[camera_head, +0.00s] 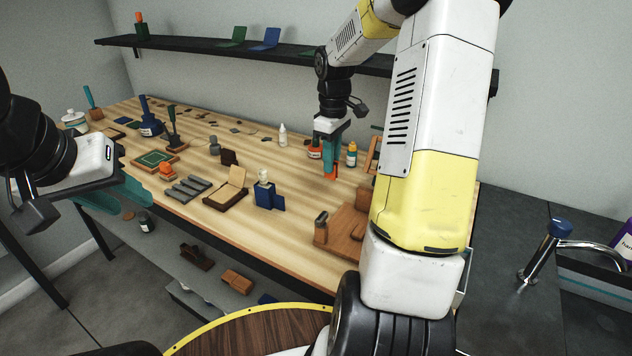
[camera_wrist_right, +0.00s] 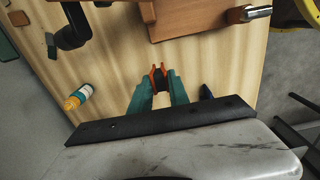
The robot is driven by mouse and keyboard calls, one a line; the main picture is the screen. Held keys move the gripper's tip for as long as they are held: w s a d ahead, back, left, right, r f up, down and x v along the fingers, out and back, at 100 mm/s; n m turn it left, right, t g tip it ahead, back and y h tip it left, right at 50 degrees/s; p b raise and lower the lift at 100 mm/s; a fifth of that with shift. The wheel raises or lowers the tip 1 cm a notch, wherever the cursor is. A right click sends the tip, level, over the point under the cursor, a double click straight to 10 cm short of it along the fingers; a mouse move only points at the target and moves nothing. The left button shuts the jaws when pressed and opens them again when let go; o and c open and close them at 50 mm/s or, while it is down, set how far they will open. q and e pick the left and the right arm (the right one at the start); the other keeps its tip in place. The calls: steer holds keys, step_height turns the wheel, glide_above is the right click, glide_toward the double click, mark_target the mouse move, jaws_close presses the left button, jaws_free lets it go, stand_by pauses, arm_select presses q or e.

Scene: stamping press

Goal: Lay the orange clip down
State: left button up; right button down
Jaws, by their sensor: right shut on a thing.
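The orange clip (camera_wrist_right: 153,74) is between the teal fingertips of my right gripper (camera_wrist_right: 160,88) in the right wrist view, with a dark part at its middle. My right gripper (camera_head: 331,162) is shut on it and points down over the right half of the wooden workbench (camera_head: 300,235). In the head view the clip (camera_head: 331,173) shows as a small orange patch at the fingertips. I cannot tell whether it touches the bench top. My left gripper (camera_head: 122,192) is at the bench's front left edge, its teal fingers apart and nothing seen between them.
A bottle with a yellow cap (camera_head: 351,155) and a white bottle (camera_head: 283,135) stand near the right gripper. A wooden block (camera_head: 345,232) with a metal-ended handle is in front. Bare wood surrounds the clip.

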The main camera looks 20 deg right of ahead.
step_height(320, 180, down, 8)
steer(key=shift+f, duration=0.1)
stand_by(0.4)
steer(key=c, duration=1.3)
jaws_free()
steer(key=shift+f, duration=0.1)
steer(key=shift+o, duration=0.2)
step_height(320, 180, up, 12)
steer(key=s+a+r+m+t+y, duration=0.1)
steer(key=s+a+r+m+t, duration=0.2)
steer(key=s, duration=0.8)
steer(key=s+a+r+m+t+y, duration=0.1)
steer(key=s+a+r+m+t, duration=0.2)
steer(key=s+a+r, duration=0.3)
steer(key=s+a+m, duration=0.1)
steer(key=s+a, duration=0.2)
steer(key=s, duration=0.2)
steer(key=shift+a+r+m, duration=0.2)
steer(key=shift+r+m, duration=0.15)
steer(key=shift+m, duration=0.05)
